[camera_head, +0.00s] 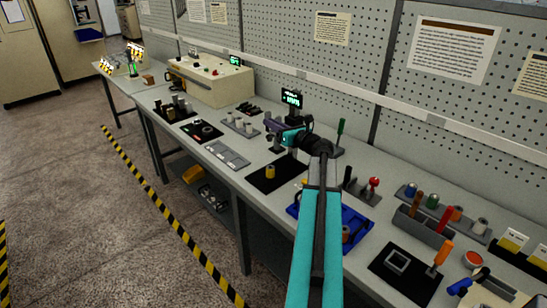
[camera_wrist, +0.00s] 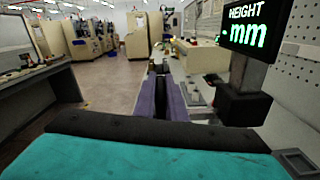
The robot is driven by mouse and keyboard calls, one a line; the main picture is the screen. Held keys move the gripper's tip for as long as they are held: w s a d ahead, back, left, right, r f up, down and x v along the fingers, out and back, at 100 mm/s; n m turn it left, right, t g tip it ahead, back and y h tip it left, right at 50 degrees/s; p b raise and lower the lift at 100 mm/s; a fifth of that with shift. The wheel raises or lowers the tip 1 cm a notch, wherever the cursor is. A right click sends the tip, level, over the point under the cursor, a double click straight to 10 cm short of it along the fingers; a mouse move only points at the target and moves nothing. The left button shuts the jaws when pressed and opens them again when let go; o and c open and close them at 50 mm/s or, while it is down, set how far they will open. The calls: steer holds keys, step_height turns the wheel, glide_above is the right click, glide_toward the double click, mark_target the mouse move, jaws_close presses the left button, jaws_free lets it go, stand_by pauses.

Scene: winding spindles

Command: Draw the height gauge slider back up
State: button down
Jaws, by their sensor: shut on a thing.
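The height gauge shows its lit green display (camera_head: 291,98) behind my gripper (camera_head: 271,127), about midway along the bench. A yellow cylinder (camera_head: 270,171) stands on a black mat (camera_head: 262,184) below, in front of the gripper.
A blue tray (camera_head: 357,235) lies under my arm. Tool holders with a red-knobbed tool (camera_head: 374,184) and colored handles stand to the right. A grey tray (camera_head: 226,155) and a rack of pale cylinders (camera_head: 240,125) lie left. The pegboard wall (camera_head: 300,50) runs behind.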

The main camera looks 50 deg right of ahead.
steer(key=shift+r+p, duration=0.85)
steer(key=shift+r, duration=0.55)
steer(key=c, duration=1.8)
jaws_free()
steer(key=shift+s, duration=0.1)
steer(key=shift+s+a+p, duration=0.15)
steer(key=shift+s, duration=1.55)
steer(key=shift+s+a+p, duration=0.1)
steer(key=shift+s+p, duration=0.05)
steer(key=shift+s, duration=1.55)
steer(key=shift+f, duration=0.2)
steer(key=shift+s, duration=0.15)
